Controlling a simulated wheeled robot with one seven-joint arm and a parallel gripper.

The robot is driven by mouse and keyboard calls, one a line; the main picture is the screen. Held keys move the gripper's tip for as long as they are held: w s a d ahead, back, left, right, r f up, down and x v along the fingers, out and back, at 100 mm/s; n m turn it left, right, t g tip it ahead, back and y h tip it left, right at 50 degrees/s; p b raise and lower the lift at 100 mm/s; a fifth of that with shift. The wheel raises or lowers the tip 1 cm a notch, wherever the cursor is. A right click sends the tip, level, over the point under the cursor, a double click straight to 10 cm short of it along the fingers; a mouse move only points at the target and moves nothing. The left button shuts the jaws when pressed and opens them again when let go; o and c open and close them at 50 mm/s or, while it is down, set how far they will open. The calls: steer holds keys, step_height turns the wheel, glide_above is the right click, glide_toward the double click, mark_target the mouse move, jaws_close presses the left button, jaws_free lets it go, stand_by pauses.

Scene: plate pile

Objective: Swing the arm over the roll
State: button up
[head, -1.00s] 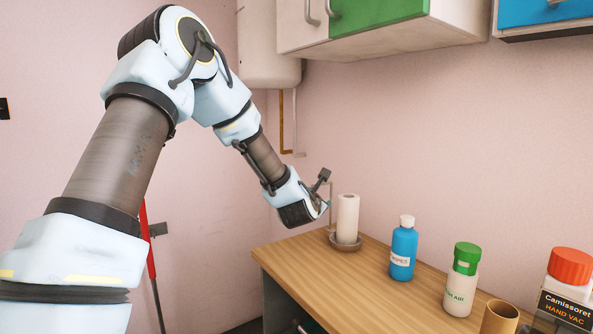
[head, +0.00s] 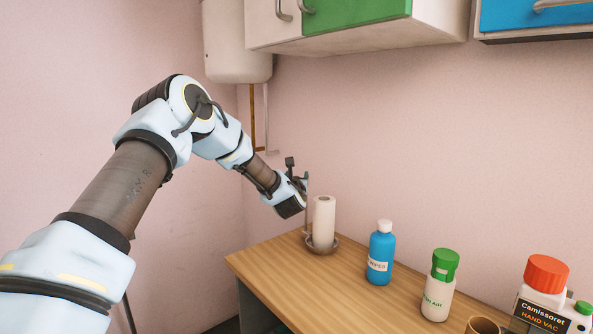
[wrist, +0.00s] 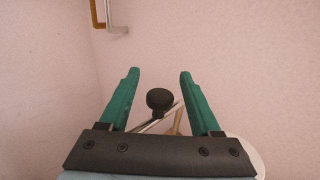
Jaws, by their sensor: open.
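A white paper roll (head: 324,222) stands upright on a round grey holder base (head: 334,246) at the far left end of the wooden counter. My gripper (head: 304,183) is just left of the roll's top in the head view, close to it in the picture; I cannot tell whether they touch. In the wrist view the two teal fingers of my gripper (wrist: 158,75) are spread apart. A dark round knob with a thin rod (wrist: 160,101) shows between them, with nothing clamped. A white curved edge, apparently the roll (wrist: 252,158), shows at lower right, partly hidden by the gripper body.
On the counter (head: 290,272), a blue bottle (head: 380,255), a green-capped white bottle (head: 440,285), a brown cup (head: 482,325) and a red-capped container (head: 545,285) stand to the right. Wall cabinets (head: 360,20) hang above. The pink wall is behind.

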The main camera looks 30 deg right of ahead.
steer(key=shift+w+d, duration=0.35)
steer(key=shift+w, duration=0.1)
jaws_close()
stand_by(0.3)
stand_by(0.9)
